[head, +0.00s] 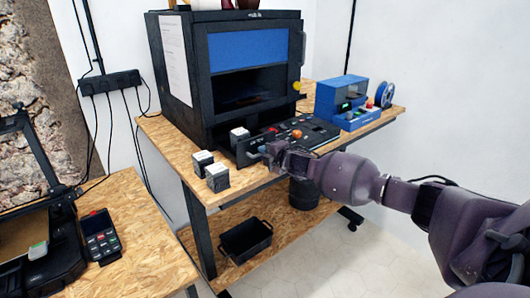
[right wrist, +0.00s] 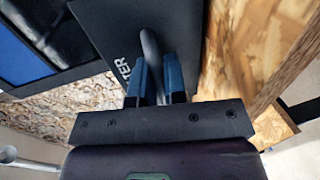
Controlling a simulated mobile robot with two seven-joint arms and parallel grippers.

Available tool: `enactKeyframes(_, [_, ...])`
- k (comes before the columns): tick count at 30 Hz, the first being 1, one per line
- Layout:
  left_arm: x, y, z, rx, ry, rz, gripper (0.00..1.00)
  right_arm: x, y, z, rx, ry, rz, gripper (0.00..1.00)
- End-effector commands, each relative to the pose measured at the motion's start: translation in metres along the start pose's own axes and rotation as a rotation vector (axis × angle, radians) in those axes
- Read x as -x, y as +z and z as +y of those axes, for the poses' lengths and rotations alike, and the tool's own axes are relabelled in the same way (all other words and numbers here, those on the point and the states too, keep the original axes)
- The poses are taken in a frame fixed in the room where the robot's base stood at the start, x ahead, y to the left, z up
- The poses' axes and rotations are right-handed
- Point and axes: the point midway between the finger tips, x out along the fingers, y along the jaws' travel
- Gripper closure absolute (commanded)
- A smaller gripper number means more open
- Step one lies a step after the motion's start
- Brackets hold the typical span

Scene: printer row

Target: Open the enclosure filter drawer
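The dark printer enclosure (head: 174,83) stands on the wooden bench, with a blue panel above its open front. The filter drawer's dark front plate (right wrist: 112,32) carries white letters ending in "TER". Its grey curved handle (right wrist: 149,44) stands out from the plate. My right gripper (right wrist: 158,78) has its two blue-faced fingers on either side of the handle, close against it, and appears shut on it. In the head view my right gripper (head: 270,154) is at the enclosure's lower front and hides part of the plate. My left gripper is not in view.
White-topped dark blocks (head: 217,178) stand on the bench's front left. A blue machine (head: 340,98) stands right. A black bin (head: 245,238) is on the lower shelf. Floor lies open in front.

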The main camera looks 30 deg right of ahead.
Motion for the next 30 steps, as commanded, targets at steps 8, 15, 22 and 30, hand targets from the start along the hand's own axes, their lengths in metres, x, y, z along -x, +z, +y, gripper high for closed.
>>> enactKeyframes(8, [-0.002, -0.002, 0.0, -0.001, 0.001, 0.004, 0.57, 0.0, 0.0, -0.001, 0.0, -0.002, 0.0, 0.79])
enactKeyframes(15, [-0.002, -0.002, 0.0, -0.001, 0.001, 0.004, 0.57, 0.01, 0.0, -0.002, 0.0, -0.003, 0.001, 0.79])
enactKeyframes(22, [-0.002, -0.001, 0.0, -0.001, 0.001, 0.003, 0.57, 0.043, 0.001, -0.002, 0.001, -0.003, 0.001, 0.79])
enactKeyframes(30, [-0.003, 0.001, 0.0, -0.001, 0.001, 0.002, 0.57, 0.084, 0.0, -0.002, 0.001, -0.003, 0.0, 0.79])
